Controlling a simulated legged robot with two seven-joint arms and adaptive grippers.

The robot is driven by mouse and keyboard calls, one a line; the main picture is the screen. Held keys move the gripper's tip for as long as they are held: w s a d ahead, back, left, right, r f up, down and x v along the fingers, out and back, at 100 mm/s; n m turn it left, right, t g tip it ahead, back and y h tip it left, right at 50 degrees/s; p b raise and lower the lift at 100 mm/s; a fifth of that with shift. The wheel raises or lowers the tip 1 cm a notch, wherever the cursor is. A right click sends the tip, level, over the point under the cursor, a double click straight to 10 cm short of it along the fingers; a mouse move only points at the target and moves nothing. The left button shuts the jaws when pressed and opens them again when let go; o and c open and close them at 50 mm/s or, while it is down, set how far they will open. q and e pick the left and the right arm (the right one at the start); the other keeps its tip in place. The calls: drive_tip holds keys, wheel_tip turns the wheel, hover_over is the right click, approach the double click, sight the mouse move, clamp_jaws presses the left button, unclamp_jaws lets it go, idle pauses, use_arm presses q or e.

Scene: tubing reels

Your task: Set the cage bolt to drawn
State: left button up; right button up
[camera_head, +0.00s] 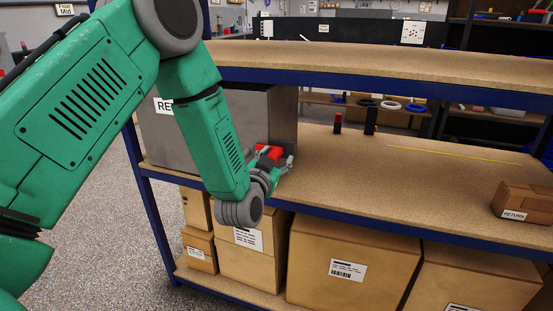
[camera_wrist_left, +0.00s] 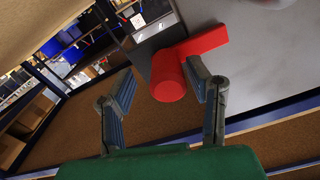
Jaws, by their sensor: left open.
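The cage bolt shows as a red handle (camera_head: 270,152) at the front right of a grey metal cage (camera_head: 275,112) on the middle shelf. In the left wrist view the red handle (camera_wrist_left: 204,43) is a bar on the grey panel with a thick round knob (camera_wrist_left: 168,82) facing me. My left gripper (camera_head: 280,168) is at the handle with its fingers apart. In the wrist view the knob lies between the fingers (camera_wrist_left: 160,82), much closer to the right finger; I cannot tell whether they touch. My right gripper is out of view.
The shelf board (camera_head: 350,175) is clear right of the cage. An upper shelf (camera_head: 380,65) hangs above. Cardboard boxes (camera_head: 350,255) fill the lower shelf.

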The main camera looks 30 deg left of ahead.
use_arm(q)
drive_tip(key=shift+a+f, duration=0.15)
drive_tip(key=shift+a, duration=0.3)
drive_tip(key=shift+c, duration=0.8)
drive_tip(key=shift+a, duration=0.2)
clamp_jaws()
drive_tip(key=d, duration=0.2)
drive_tip(key=w+d, duration=0.1)
drive_tip(key=d, duration=0.2)
drive_tip(key=shift+w, duration=0.1)
drive_tip(key=shift+o, duration=0.8)
unclamp_jaws()
drive_tip(key=shift+d, duration=0.25)
drive_tip(key=shift+d, duration=0.1)
